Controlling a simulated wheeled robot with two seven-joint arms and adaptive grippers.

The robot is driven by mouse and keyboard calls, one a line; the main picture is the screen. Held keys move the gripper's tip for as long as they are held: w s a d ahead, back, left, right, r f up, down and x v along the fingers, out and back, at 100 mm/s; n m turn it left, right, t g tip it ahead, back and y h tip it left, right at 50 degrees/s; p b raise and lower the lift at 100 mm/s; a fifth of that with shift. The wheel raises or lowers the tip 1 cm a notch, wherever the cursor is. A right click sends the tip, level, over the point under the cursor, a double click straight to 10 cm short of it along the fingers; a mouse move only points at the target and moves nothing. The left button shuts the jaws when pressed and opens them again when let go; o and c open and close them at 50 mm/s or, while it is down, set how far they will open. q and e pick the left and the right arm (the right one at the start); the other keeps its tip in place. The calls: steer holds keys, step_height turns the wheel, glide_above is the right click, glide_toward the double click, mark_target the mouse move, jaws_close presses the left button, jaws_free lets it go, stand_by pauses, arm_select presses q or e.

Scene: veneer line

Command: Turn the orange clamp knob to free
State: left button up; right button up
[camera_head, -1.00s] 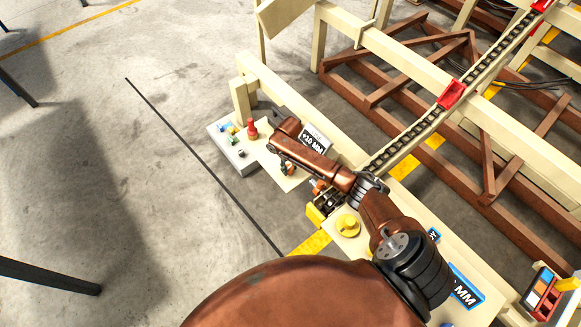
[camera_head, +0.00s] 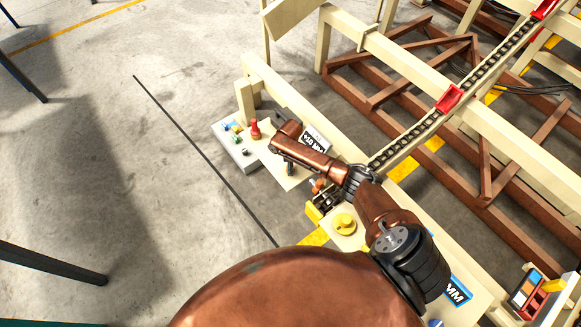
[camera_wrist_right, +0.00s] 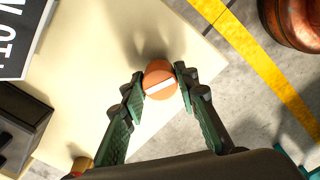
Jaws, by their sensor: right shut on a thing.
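The orange clamp knob (camera_wrist_right: 160,79) is round with a white line across its top. The line tilts slightly, its right end higher in the right wrist view. It stands on a cream plate (camera_wrist_right: 95,75). My right gripper (camera_wrist_right: 159,82) has its two green-and-black fingers on either side of the knob, shut on it. In the head view my right arm reaches over the cream bench, and its links largely hide the gripper and knob. My left gripper is not in view.
A black-and-white sign (camera_head: 314,142) stands beside the arm. A grey box (camera_head: 236,150) with small coloured parts and a red object (camera_head: 255,129) are to the left. A yellow knob (camera_head: 344,223) sits nearer. Open concrete floor lies left.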

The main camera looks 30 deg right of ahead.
steer(key=shift+n, duration=2.3)
steer(key=o, duration=1.1)
steer(key=shift+o, duration=0.2)
steer(key=shift+r, duration=0.2)
step_height(320, 180, up, 12)
steer(key=shift+f, duration=0.2)
